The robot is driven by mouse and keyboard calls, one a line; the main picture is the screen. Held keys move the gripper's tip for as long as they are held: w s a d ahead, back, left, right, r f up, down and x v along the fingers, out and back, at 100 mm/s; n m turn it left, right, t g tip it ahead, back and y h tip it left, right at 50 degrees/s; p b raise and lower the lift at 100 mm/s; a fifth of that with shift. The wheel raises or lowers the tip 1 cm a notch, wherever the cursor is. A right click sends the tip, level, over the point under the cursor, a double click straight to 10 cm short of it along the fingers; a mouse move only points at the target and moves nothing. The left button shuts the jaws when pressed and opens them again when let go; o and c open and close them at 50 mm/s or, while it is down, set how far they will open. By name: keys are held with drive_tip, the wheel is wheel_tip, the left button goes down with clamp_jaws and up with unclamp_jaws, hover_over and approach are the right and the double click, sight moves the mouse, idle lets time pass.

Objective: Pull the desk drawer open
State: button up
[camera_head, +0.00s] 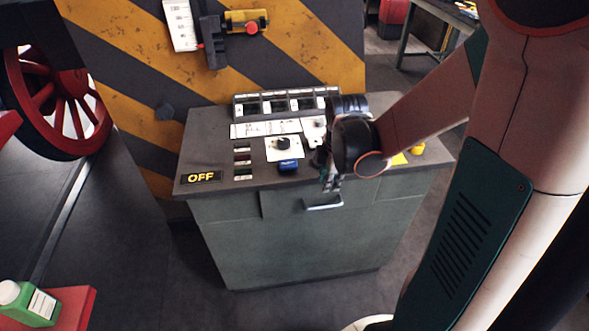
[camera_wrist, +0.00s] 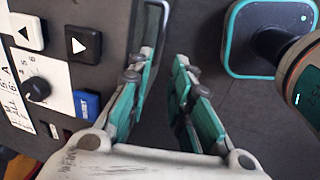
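The desk (camera_head: 300,252) is a grey-green cabinet with a sloped dark top. Its drawer (camera_head: 282,206) looks shut, flush with the front, and has a pale bar handle (camera_head: 323,206). My gripper (camera_head: 331,184) is just above the handle at the desk's front edge, partly hidden by my wrist. In the wrist view my gripper (camera_wrist: 168,62) has its teal-padded fingers apart with only dark floor visible between them. The handle (camera_wrist: 167,22) shows at the top, beyond the left finger's tip and partly hidden by it. I cannot tell whether they touch.
The desk top carries a black knob (camera_head: 283,143), a blue switch (camera_head: 288,165), an OFF sign (camera_head: 201,177) and a row of dark-windowed units (camera_head: 285,104). A red wheel (camera_head: 58,105) stands left. A green bottle (camera_head: 28,303) sits at lower left. Floor before the desk is clear.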

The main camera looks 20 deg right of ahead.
sight(323, 206)
drive_tip(key=f+b, duration=0.2)
drive_tip(key=f, duration=0.2)
drive_tip(key=w+f+b, duration=0.1)
drive_tip(key=f+b, duration=0.1)
drive_tip(key=f, duration=0.3)
drive_tip(key=w+f+b, duration=0.1)
drive_tip(key=f+b, duration=0.1)
drive_tip(key=f, duration=0.2)
drive_tip(key=shift+w+d+f, duration=0.25)
drive_tip(key=shift+d+f, duration=0.05)
drive_tip(key=shift+f, duration=0.1)
clamp_jaws()
